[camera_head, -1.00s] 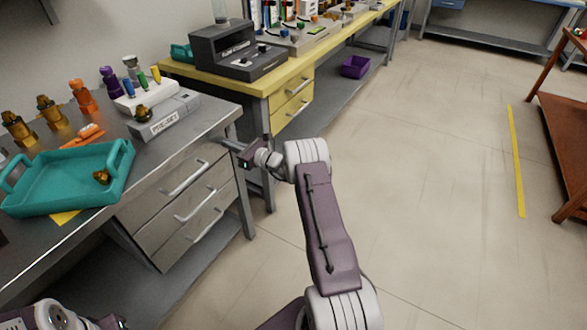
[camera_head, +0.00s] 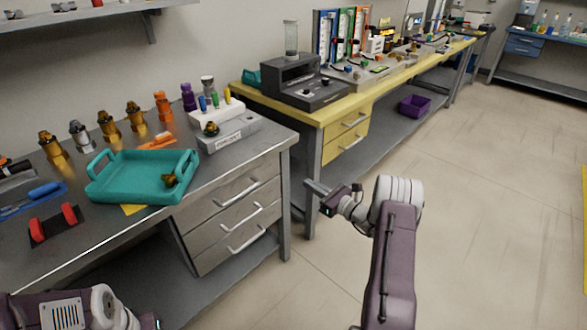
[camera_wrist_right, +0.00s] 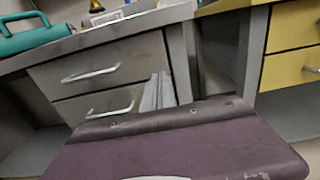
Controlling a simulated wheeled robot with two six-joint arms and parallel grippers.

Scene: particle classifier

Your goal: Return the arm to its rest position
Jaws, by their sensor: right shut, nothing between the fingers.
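My right gripper (camera_head: 318,190) is shut and empty, out past the right end of the grey workbench (camera_head: 262,152), in front of the yellow bench's near leg in the head view. My right arm reaches up to it from the bottom of the picture. In the right wrist view its two grey fingers (camera_wrist_right: 157,92) lie together, with nothing between them, in front of the grey drawers. My left arm (camera_head: 85,308) shows only at the bottom left, and its fingers are cut off by the picture's edge.
The grey bench carries a teal tray (camera_head: 130,190) with a small brass part in it, a grey labelled block (camera_head: 230,134) and a row of coloured parts. A yellow bench (camera_head: 345,112) with a dark machine (camera_head: 300,85) stands behind. The floor (camera_head: 480,200) at right is open.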

